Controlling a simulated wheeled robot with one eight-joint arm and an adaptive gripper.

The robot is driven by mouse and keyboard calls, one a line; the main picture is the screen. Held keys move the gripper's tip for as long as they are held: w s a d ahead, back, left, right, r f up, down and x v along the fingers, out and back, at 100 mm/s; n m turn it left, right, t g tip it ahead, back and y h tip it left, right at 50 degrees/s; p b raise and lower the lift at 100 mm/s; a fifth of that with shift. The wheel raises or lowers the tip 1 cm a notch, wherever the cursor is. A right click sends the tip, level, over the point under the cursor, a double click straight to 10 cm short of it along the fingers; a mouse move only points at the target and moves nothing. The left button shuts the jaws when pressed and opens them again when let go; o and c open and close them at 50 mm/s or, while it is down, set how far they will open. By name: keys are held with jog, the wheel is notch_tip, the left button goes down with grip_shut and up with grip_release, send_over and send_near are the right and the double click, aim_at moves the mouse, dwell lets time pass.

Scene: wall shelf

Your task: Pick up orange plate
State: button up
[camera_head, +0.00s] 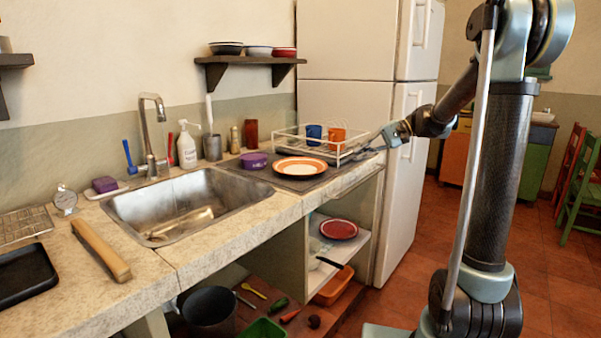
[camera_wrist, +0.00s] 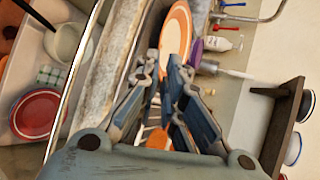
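My gripper (camera_head: 364,151) is to the right of the plate, by the right end of the dish rack and apart from the plate. In the wrist view my gripper (camera_wrist: 164,64) has its two fingers apart with a narrow gap and nothing between the tips.
The white wire dish rack (camera_head: 318,146) holds a blue mug (camera_head: 314,134) and an orange mug (camera_head: 337,138) behind the plate. A purple container (camera_head: 253,161) stands left of it. The fridge (camera_head: 408,180) is close to my gripper. A wall shelf (camera_head: 249,63) hangs above.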

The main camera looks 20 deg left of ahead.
send_near(328, 175)
jog(key=a, duration=0.2)
jog(key=s+a+r, duration=0.1)
jog(key=shift+s+a, duration=0.15)
jog(key=shift+a, duration=0.2)
jog(key=shift+x, duration=2.75)
jog(key=shift+s, duration=0.15)
jog(key=shift+c, duration=0.3)
jog(key=shift+r, duration=0.1)
grip_shut()
